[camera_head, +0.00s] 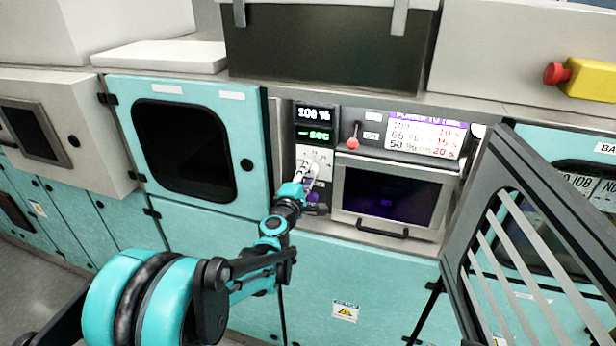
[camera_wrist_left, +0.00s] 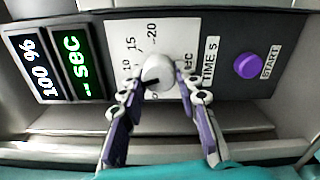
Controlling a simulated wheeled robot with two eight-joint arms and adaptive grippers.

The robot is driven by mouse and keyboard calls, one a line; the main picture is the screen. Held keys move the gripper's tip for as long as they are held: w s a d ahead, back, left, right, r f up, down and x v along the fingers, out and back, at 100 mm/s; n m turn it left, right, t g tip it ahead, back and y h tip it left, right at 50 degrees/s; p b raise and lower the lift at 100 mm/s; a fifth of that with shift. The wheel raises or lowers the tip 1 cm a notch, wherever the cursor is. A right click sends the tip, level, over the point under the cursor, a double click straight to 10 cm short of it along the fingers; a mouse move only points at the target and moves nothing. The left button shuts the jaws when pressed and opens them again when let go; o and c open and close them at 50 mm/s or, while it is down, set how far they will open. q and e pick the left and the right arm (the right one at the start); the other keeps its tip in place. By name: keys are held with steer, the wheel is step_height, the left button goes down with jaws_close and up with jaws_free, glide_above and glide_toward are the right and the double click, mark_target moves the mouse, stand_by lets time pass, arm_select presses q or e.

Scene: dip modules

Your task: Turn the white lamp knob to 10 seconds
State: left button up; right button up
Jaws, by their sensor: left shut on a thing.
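The white round lamp knob (camera_wrist_left: 158,70) sits on a white dial plate with 10, 15 and 20 marks, seen turned sideways in the left wrist view. A dark pointer mark on the knob faces the lower left there, near the 10 side; its exact setting I cannot tell. My left gripper (camera_wrist_left: 160,85) is shut on the knob, one finger on each side. In the head view my left gripper (camera_head: 301,177) reaches the control panel and hides most of the knob. My right gripper is not in view.
Displays (camera_wrist_left: 71,62) read 100 % and "-- sec". A purple START button (camera_wrist_left: 248,66) is beside the TIME s label. A red-tipped lever (camera_head: 353,142), a power-to-time chart (camera_head: 425,134) and a dark-windowed door (camera_head: 390,198) lie right of the panel. An open slatted door (camera_head: 530,235) stands at right.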

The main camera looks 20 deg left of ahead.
arm_select(q)
steer(key=shift+m, duration=1.4)
steer(key=o, duration=1.2)
steer(key=shift+d, duration=0.1)
steer(key=shift+c, duration=0.2)
steer(key=s, duration=1.2)
steer(key=shift+a, duration=0.25)
